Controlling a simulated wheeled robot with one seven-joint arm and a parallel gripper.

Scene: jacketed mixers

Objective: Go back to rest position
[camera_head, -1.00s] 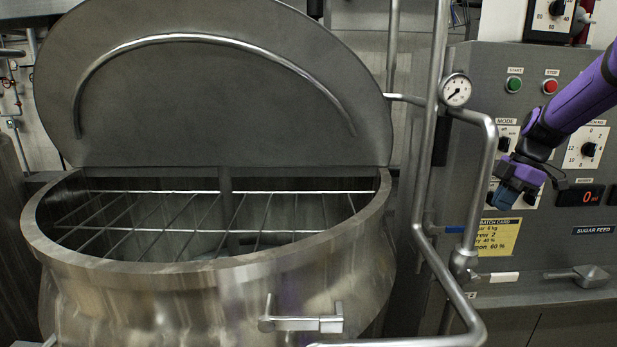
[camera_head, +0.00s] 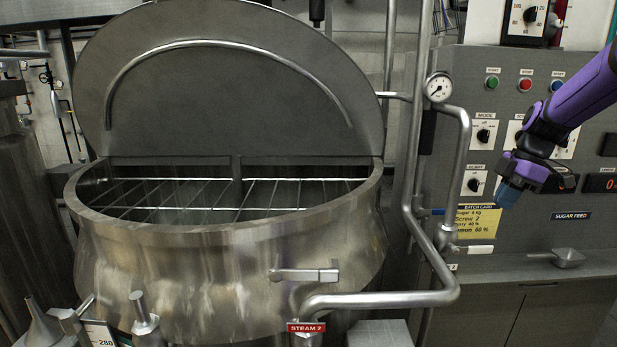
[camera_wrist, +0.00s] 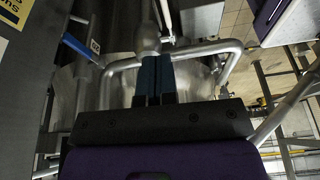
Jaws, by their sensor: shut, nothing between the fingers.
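My gripper (camera_head: 509,194) hangs at the end of my purple arm at the right of the head view, in front of the grey control panel (camera_head: 600,235). Its blue fingers are closed together with nothing between them. In the wrist view the gripper (camera_wrist: 153,62) shows two blue fingers side by side, pointing toward steel pipes. A large steel jacketed mixer (camera_head: 230,265) stands at the left with its lid (camera_head: 240,100) raised and a wire grid (camera_head: 220,195) across its mouth. My forearm and gripper hide part of the panel.
A steam pipe (camera_head: 400,299) with a gauge (camera_head: 438,88) stands between mixer and panel. A yellow batch card (camera_head: 478,220), a blue-handled valve (camera_head: 430,212) and a sugar feed lever (camera_head: 566,256) are near my gripper. Steel fittings (camera_head: 143,315) stand at the lower left.

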